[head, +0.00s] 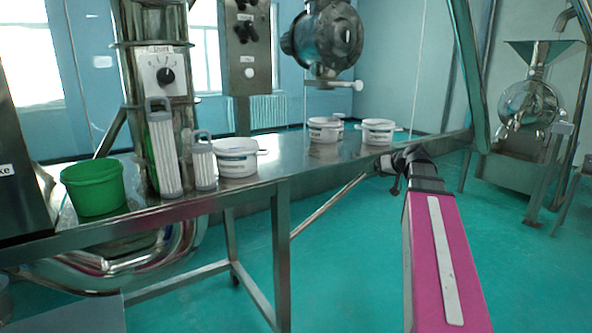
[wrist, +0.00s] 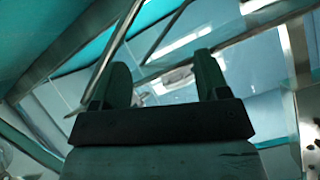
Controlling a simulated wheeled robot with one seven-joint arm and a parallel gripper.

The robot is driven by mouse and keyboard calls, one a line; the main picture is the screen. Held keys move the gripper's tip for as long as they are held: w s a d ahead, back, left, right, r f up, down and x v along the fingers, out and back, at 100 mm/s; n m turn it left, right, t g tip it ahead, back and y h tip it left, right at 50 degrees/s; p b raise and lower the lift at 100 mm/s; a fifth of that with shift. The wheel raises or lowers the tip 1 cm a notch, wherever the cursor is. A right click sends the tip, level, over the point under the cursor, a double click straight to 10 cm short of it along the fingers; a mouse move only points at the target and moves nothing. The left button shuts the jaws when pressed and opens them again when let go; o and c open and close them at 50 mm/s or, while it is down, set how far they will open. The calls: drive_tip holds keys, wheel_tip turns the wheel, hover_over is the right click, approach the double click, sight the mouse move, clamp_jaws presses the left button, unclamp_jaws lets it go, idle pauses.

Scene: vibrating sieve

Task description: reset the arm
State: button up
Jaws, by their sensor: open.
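My arm, with a pink link, reaches up from the lower right in the head view. My gripper (head: 402,165) is at its far end, near the front edge of the steel table (head: 270,172). In the wrist view my gripper (wrist: 160,85) shows two fingers spread apart with nothing between them. The gripper is open and empty. In the head view its fingers are small and dark, and part of the wrist hides them.
On the table stand a green bucket (head: 93,188), two grey-white ribbed cylinders with handles (head: 163,153) (head: 204,165), and white tubs (head: 237,160) (head: 325,131) (head: 378,132). A steel machine (head: 530,103) stands at the right. The green floor (head: 360,260) is clear around my arm.

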drive_tip(key=s+a+f+m+g+h, duration=0.1)
drive_tip(key=s+a+f+g, duration=0.15)
drive_tip(key=f, duration=0.75)
drive_tip(key=s+a+f+m+g+h, duration=0.15)
drive_tip(key=s+a+f, duration=0.25)
drive_tip(key=f, duration=0.6)
drive_tip(key=s+a+f+g+h, duration=0.2)
drive_tip(key=s+f, duration=0.5)
drive_tip(key=f, duration=0.1)
drive_tip(key=s+a+f+g+h, duration=0.2)
drive_tip(key=s+f+g, duration=0.1)
drive_tip(key=s+f, duration=0.4)
drive_tip(key=shift+f, duration=0.9)
